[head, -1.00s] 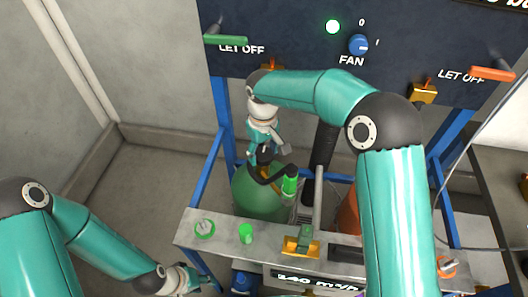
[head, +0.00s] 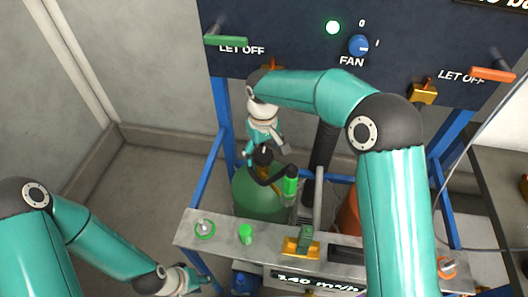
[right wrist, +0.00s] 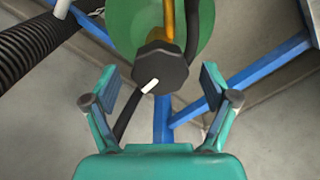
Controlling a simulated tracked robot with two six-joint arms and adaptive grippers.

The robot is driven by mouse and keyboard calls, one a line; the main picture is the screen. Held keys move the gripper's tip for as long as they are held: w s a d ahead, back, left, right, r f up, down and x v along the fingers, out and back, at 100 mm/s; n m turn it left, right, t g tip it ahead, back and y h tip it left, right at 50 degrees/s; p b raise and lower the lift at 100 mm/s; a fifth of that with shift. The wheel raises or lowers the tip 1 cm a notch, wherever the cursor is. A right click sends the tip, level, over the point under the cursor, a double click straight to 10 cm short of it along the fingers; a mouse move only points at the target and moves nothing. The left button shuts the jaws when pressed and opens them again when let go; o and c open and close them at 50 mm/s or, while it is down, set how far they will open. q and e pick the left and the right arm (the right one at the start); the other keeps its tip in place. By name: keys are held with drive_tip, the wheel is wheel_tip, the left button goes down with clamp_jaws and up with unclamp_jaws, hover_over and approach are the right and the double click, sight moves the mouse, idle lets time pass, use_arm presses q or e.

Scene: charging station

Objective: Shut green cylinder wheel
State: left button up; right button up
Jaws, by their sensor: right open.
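The green cylinder (head: 258,198) stands behind the metal ledge in the head view. Its wheel (head: 263,156), a dark knob, sits on top, and a white mark shows on it in the right wrist view (right wrist: 160,68). My right gripper (head: 257,148) is at the wheel in the head view. In the right wrist view my right gripper (right wrist: 158,88) is open, with one finger on each side of the wheel and visible gaps to it. My left gripper (head: 197,279) is low at the left of the ledge, too small to read.
The metal ledge (head: 272,239) carries green fittings and a brass valve with a green handle (head: 304,238). An orange cylinder (head: 348,212) stands partly hidden behind my right arm. A black corrugated hose (right wrist: 35,45) and blue frame bars (right wrist: 245,92) run close by.

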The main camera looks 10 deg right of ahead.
sight(263, 154)
wheel_tip(263, 154, up, 12)
drive_tip(key=shift+f, duration=0.15)
idle(0.3)
idle(0.4)
